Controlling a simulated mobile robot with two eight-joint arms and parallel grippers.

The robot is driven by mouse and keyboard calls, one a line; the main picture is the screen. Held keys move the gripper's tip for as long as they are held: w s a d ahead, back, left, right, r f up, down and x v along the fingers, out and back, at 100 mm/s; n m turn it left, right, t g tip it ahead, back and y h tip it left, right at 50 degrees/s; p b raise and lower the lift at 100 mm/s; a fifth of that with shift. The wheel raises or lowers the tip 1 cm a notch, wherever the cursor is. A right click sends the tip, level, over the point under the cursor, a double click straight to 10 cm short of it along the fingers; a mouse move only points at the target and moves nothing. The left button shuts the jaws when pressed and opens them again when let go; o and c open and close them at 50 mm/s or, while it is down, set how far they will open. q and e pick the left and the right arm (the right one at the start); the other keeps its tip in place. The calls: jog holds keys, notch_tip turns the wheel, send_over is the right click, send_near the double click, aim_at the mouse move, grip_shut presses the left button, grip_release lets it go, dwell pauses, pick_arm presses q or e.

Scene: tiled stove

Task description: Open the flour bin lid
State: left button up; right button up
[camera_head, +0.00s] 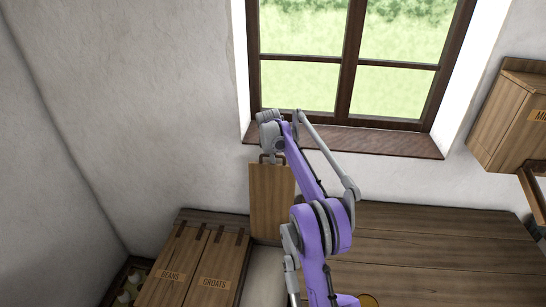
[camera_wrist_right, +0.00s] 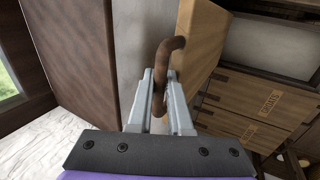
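The flour bin lid (camera_head: 268,215) is a wooden panel standing nearly upright at the back of the bins, below the window; no flour label shows on it. It also shows in the right wrist view as a tan panel (camera_wrist_right: 195,45). Its brown curved handle (camera_wrist_right: 173,50) is at the lid's top edge. My right gripper (camera_head: 270,150) is at that edge, and in the wrist view its fingers (camera_wrist_right: 162,88) are closed around the handle. Below the lid, a pale open compartment (camera_head: 262,275) shows, partly hidden by my right arm. My left gripper is not in view.
Shut lids marked BEANS (camera_head: 172,274) and GROATS (camera_head: 215,282) lie left of the opening. A wooden worktop (camera_head: 440,250) extends right. The window sill (camera_head: 390,142) is close behind the gripper. A wooden box (camera_head: 510,115) hangs on the right wall.

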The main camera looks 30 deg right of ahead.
jog(key=o, duration=0.4)
jog(key=shift+s, duration=0.1)
jog(key=v, duration=1.1)
jog(key=shift+r, duration=0.1)
jog(key=s+a+m+t+y, duration=0.1)
jog(key=s+a+m, duration=0.2)
jog(key=s+a, duration=0.55)
jog(key=s+a+m+y, duration=0.1)
jog(key=s+a+m, duration=0.3)
jog(key=s, duration=0.7)
jog(key=s+a+f+m, duration=0.1)
jog(key=s+a+f, duration=0.1)
jog(key=s+f, duration=0.2)
jog(key=s+a+f+m+t, duration=0.1)
jog(key=s+a+f, duration=0.2)
jog(key=s, duration=0.6)
jog(key=s+a+f+m+y, duration=0.1)
jog(key=s+a+f, duration=0.2)
jog(key=s+f, duration=0.2)
jog(key=shift+s+f+m, duration=0.15)
jog(key=shift+s+m, duration=0.05)
jog(key=shift+s, duration=0.35)
jog(key=shift+s+f+m, duration=0.15)
jog(key=shift+s+m, duration=0.05)
jog(key=shift+s, duration=0.35)
